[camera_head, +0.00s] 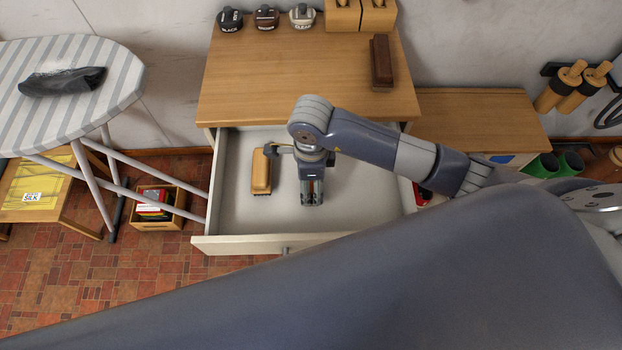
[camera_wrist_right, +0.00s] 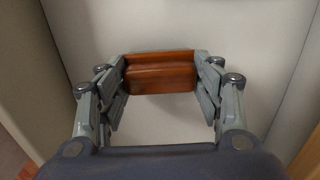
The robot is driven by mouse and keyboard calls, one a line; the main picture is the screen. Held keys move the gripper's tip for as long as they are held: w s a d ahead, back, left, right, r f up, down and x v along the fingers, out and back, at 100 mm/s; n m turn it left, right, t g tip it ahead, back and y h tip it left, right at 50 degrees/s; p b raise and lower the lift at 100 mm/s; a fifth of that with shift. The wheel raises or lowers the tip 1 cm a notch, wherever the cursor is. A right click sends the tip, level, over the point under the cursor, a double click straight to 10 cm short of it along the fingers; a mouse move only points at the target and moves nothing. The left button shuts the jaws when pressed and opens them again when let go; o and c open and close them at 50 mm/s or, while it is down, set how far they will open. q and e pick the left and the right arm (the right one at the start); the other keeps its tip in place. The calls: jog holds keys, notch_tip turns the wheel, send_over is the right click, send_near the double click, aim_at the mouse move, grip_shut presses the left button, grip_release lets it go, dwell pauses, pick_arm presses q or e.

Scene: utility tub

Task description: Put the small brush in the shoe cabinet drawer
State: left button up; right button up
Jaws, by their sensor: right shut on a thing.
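My right gripper (camera_head: 312,198) points down into the open white drawer (camera_head: 370,205) of the wooden shoe cabinet. In the right wrist view the right gripper (camera_wrist_right: 162,88) is shut on a small reddish-brown brush (camera_wrist_right: 160,72), with a finger at each end. The pale drawer interior is below and around it; I cannot tell whether the brush touches the drawer floor. In the head view the gripper mostly hides this brush. A tan brush (camera_head: 262,170) lies in the drawer left of the gripper. My left gripper is not in view.
A dark brown brush (camera_head: 381,62) and several polish tins (camera_head: 267,17) sit on the cabinet top (camera_head: 300,85). An ironing board (camera_head: 70,85) stands at left, with a small box (camera_head: 158,212) on the floor beside it. The drawer's right part looks clear.

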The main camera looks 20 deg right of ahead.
jog(key=o, duration=1.2)
jog(key=shift+r+p, duration=0.25)
jog(key=shift+p, duration=0.1)
notch_tip(320, 180, up, 12)
jog(key=shift+f+b, duration=0.15)
jog(key=shift+b, duration=0.3)
